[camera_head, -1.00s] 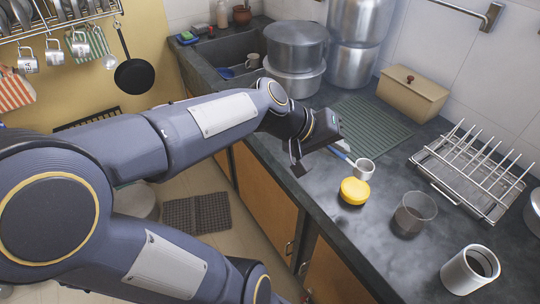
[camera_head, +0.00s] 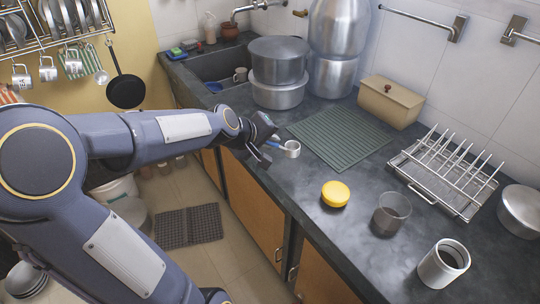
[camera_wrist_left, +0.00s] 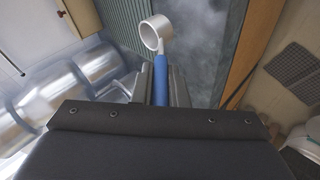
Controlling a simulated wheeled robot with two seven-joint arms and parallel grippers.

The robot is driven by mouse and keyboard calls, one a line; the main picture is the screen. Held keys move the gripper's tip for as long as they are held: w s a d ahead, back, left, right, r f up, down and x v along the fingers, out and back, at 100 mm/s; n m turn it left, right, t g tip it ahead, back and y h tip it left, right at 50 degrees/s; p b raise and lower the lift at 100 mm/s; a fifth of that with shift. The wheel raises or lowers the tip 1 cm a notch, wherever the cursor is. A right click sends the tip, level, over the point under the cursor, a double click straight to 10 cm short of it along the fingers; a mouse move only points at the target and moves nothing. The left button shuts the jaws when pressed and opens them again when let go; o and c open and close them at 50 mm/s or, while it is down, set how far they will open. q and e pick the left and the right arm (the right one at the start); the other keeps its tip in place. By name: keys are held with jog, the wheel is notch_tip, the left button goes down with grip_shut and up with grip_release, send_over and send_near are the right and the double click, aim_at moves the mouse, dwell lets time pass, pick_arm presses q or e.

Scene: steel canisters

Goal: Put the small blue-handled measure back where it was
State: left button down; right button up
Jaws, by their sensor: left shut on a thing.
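The small measure is a pale metal cup (camera_head: 292,149) with a blue handle, at the counter's front edge left of the green mat. My left gripper (camera_head: 262,150) is shut on the blue handle. In the left wrist view the handle (camera_wrist_left: 160,78) runs between the jaws and the round cup (camera_wrist_left: 149,34) sticks out beyond them, its open mouth showing. Whether the cup touches the counter or hangs just above it, I cannot tell. My right gripper is out of view.
A ribbed green mat (camera_head: 340,136) lies beside the measure. Stacked pots (camera_head: 278,72) stand behind, by the sink (camera_head: 222,66). A wire rack (camera_head: 445,170) is right.

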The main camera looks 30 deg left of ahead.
aim_at(292, 148)
pick_arm(q)
jog(key=w+f+b, duration=0.1)
jog(key=f, duration=0.1)
jog(key=w+a+f, duration=0.1)
jog(key=f, duration=0.1)
jog(key=w+f+b, duration=0.1)
jog(key=f, duration=0.1)
jog(key=shift+a+f+b, duration=0.25)
jog(key=shift+a+b, duration=0.05)
jog(key=shift+a, duration=0.1)
jog(key=shift+f, duration=0.4)
jog(key=shift+f+b, duration=0.15)
jog(key=shift+b, duration=0.2)
jog(key=c, duration=1.4)
grip_release()
jog(key=shift+c, duration=0.2)
